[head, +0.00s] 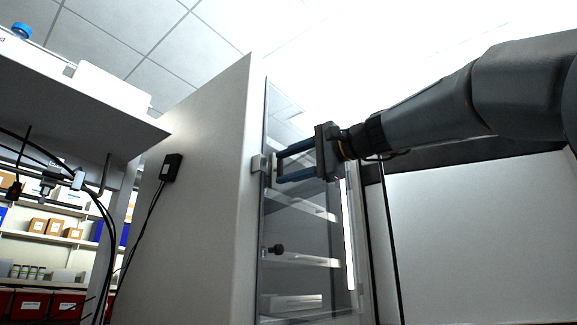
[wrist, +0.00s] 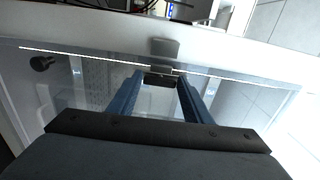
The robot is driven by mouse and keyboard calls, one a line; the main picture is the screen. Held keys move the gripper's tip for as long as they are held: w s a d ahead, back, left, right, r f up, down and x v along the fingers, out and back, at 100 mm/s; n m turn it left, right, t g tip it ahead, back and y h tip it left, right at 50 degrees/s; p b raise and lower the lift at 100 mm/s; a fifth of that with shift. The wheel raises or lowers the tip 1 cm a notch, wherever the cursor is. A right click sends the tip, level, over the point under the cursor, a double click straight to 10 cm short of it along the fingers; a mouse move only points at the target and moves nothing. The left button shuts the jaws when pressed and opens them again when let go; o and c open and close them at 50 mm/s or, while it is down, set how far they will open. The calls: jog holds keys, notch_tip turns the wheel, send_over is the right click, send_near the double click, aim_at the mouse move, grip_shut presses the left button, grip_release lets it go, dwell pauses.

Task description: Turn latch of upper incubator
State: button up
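The incubator (head: 205,215) is a tall pale cabinet with a clear glass door (head: 305,237). Its latch (head: 259,164) is a small grey block at the door's left edge. In the wrist view the latch's grey plate (wrist: 165,48) is at upper centre, with a dark part (wrist: 159,80) below it. My gripper (head: 278,168) reaches in from the right, its blue fingers spread apart, one above the other, in front of the latch. In the wrist view my gripper (wrist: 160,77) has a finger on each side of the dark part. I cannot tell whether they touch it.
A dark round knob (head: 277,250) sits lower on the glass door. Shelves show behind the glass. A black box with a cable (head: 171,167) is on the cabinet's side. A white bench (head: 80,100) with hanging cables stands at left. A white panel (head: 480,235) is at right.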

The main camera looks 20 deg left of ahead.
jog(key=o, duration=0.3)
jog(key=shift+d, duration=0.1)
jog(key=b+v, duration=0.1)
jog(key=v, duration=0.6)
jog(key=shift+s+d+b, duration=0.15)
jog(key=shift+d+b, duration=0.1)
jog(key=shift+b, duration=0.1)
